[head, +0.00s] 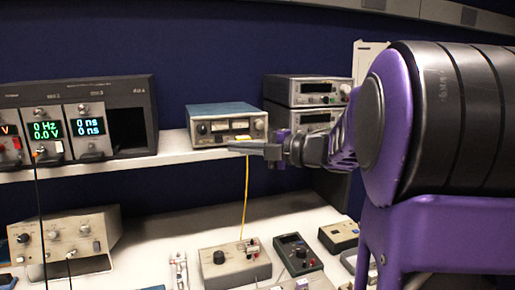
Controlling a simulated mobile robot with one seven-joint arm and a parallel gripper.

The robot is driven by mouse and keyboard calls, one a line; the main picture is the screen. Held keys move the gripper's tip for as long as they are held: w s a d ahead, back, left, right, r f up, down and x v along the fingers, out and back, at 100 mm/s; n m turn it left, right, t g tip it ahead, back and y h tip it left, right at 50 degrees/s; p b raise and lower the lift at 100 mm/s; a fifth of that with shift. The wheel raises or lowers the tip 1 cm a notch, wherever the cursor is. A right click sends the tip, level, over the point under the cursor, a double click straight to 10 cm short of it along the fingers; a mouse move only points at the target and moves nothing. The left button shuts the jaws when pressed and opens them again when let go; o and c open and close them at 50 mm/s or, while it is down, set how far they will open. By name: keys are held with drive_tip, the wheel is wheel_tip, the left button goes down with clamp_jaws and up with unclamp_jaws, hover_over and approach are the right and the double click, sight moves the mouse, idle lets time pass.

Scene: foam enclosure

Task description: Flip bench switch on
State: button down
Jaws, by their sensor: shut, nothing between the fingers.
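My gripper (250,148) is shut and empty. It points left in the head view, in front of the lower edge of a blue-topped instrument (227,124). I cannot tell whether it touches that instrument. Which part is the bench switch is not clear. A grey box (235,263) with a dark knob and small fittings lies on the bench below the gripper. A small pale upright fitting (179,270) stands left of it. Both are too small to read any switch position.
A yellow cable (245,195) hangs from near the gripper to the grey box. A dark rack (131,90) with lit displays stands on the shelf at left. Stacked instruments (308,91) stand behind my arm. A dark meter (298,254) and a beige instrument (62,240) sit on the bench.

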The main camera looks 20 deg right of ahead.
sight(219, 139)
drive_tip(key=shift+w+a+f, duration=0.1)
drive_tip(key=shift+w+a, duration=0.1)
drive_tip(key=shift+w, duration=0.7)
drive_tip(key=shift+w+a+f, duration=0.1)
drive_tip(key=shift+w+a, duration=0.15)
drive_tip(key=shift+w, duration=0.6)
drive_tip(key=shift+w+a+f, duration=0.1)
drive_tip(key=shift+w+a, duration=0.1)
drive_tip(key=shift+w, duration=0.7)
drive_tip(key=shift+f, duration=0.15)
